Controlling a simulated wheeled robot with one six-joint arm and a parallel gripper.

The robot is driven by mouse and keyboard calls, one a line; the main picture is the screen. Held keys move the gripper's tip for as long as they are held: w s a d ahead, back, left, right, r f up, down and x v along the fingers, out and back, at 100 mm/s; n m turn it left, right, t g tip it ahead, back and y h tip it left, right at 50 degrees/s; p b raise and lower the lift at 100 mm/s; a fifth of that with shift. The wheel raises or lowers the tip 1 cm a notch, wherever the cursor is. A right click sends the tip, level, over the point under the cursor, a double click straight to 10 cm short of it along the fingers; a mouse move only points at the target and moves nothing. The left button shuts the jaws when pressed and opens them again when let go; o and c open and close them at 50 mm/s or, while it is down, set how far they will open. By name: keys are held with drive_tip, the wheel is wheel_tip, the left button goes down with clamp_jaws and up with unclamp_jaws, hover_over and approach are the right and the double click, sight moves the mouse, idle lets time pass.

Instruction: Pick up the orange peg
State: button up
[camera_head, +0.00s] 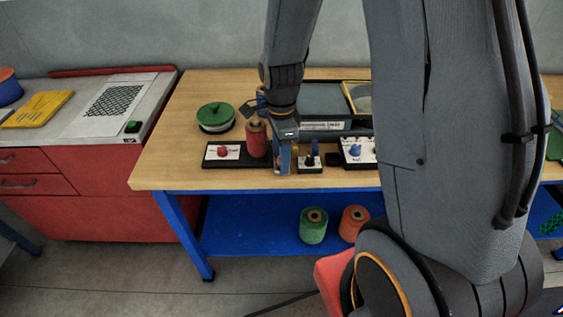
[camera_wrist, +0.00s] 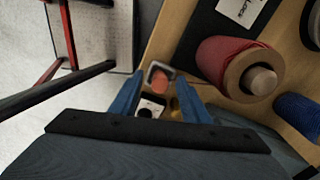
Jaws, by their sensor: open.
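The orange peg (camera_wrist: 160,82) shows in the wrist view as a small rounded orange piece near a grey square frame (camera_wrist: 151,69). My gripper (camera_wrist: 158,77) is open, with one blue finger on each side of the peg in that view. I cannot tell whether the fingers touch it or how far off it is. In the head view my gripper (camera_head: 284,170) points down at the front of the wooden bench (camera_head: 170,150), just right of a red spool (camera_head: 257,139). The peg cannot be made out clearly there.
The red spool stands close beside my gripper in the wrist view (camera_wrist: 228,62). A board with a red knob (camera_head: 222,152) lies left of it. Small boxes with a black knob (camera_head: 310,160) and blue knob (camera_head: 355,151) stand right. The bench's left front is clear.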

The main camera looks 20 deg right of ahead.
drive_tip(key=shift+c, duration=0.3)
clamp_jaws()
drive_tip(key=shift+r, duration=0.15)
wheel_tip(320, 180, up, 8)
drive_tip(key=shift+w+r+b, duration=0.1)
drive_tip(key=shift+r+b, duration=0.1)
drive_tip(key=shift+b, duration=0.7)
drive_tip(key=shift+r, duration=0.75)
